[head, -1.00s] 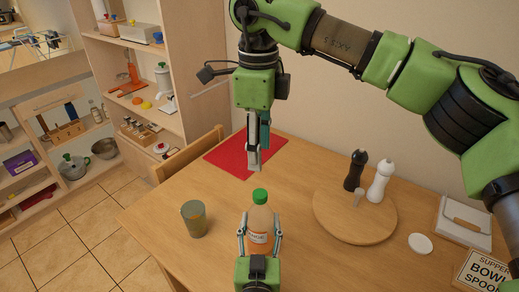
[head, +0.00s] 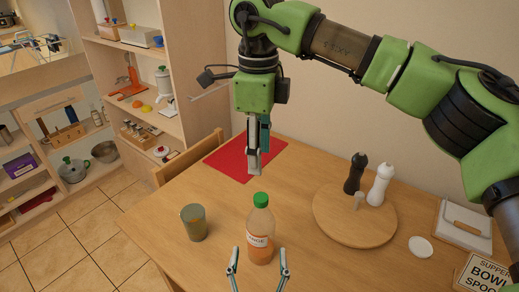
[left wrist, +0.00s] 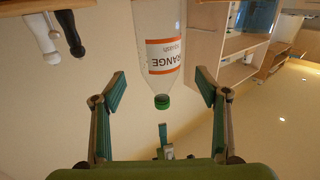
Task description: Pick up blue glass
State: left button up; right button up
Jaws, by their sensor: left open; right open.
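A single drinking glass (head: 194,223) stands upright on the table, left of the bottle; it looks murky olive-grey rather than clearly blue. The orange squash bottle (head: 260,229) with a green cap stands right of it. My left gripper (head: 259,252) is open, its two fingers apart in front of the bottle's lower part. In the left wrist view the bottle (left wrist: 163,50) appears upside down, beyond the open, empty fingers. My right gripper (head: 255,166) hangs pointing down above the far side of the table, open and empty. The glass is not visible in the left wrist view.
A red mat (head: 228,165) lies at the table's back left. A round wooden board (head: 340,225) holds a black mill (head: 354,172) and a white mill (head: 379,184). A white saucer (head: 420,246) and a sign (head: 486,273) are at the right. Table around the glass is clear.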

aim_at(197, 231)
jog(key=k+j, duration=0.1)
jog(key=k, duration=1.4)
